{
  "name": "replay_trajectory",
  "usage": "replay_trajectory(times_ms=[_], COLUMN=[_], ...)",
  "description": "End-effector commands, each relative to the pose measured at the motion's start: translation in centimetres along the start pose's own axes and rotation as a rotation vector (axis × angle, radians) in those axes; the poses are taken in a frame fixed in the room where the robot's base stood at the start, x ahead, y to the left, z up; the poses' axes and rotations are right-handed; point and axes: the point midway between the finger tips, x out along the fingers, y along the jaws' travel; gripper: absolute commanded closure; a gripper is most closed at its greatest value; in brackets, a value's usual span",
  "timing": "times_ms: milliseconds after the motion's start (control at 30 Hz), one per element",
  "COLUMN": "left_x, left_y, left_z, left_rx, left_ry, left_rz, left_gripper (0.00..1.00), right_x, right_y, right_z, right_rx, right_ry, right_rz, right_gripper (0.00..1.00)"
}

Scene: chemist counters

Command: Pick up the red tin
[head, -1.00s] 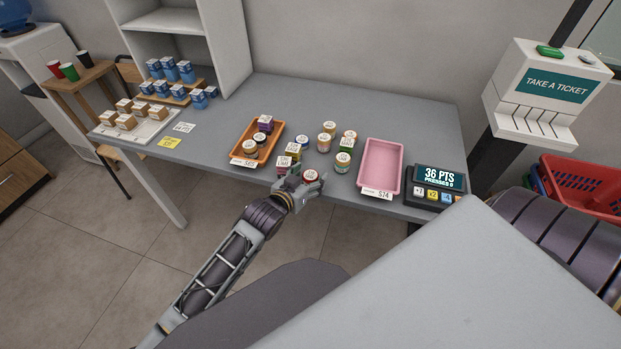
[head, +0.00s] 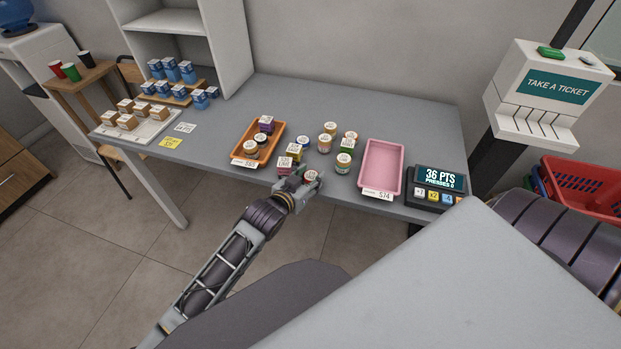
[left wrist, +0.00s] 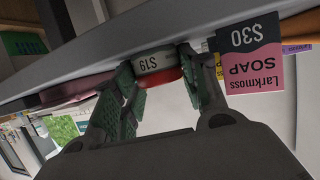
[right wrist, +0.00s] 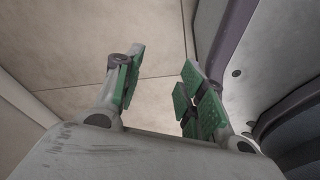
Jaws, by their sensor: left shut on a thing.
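The red tin (head: 311,176) is at the front edge of the grey counter in the head view, partly hidden by my left gripper (head: 304,184). In the left wrist view the tin (left wrist: 157,68) shows a red body and a pale band marked $19. It sits between the green-padded fingers of my left gripper (left wrist: 160,85), which is shut on it. I cannot tell whether the tin is clear of the counter. My right gripper (right wrist: 160,90) is open and empty above the floor in the right wrist view.
A pink soap box (left wrist: 251,62) stands close beside the left gripper. Several jars (head: 325,143) stand just behind. An orange tray (head: 272,136) is to the left, a pink tray (head: 381,165) to the right, and a points display (head: 436,185) beyond it.

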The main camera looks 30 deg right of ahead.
Motion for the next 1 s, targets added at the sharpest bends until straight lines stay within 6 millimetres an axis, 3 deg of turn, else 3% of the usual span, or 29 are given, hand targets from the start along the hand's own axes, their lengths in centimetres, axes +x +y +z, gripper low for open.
replay_trajectory(times_ms=[267,800,1000], left_x=[-0.4,-2.9,-3.4], left_y=[0.0,0.0,0.0], left_z=[-1.2,-7.9,-9.3], left_rx=[0.0,0.001,0.0], left_ry=[0.003,0.002,0.001], left_rz=[0.001,0.0,0.0], left_gripper=[0.81,0.81,0.81], right_x=[-0.1,-0.2,-0.1], right_y=[0.0,0.5,0.8], right_z=[-0.1,1.8,1.7], right_rx=[0.0,-0.004,-0.005], right_ry=[0.003,-0.014,-0.015], right_rz=[0.0,0.005,0.008], right_gripper=[0.6,0.6,0.6])
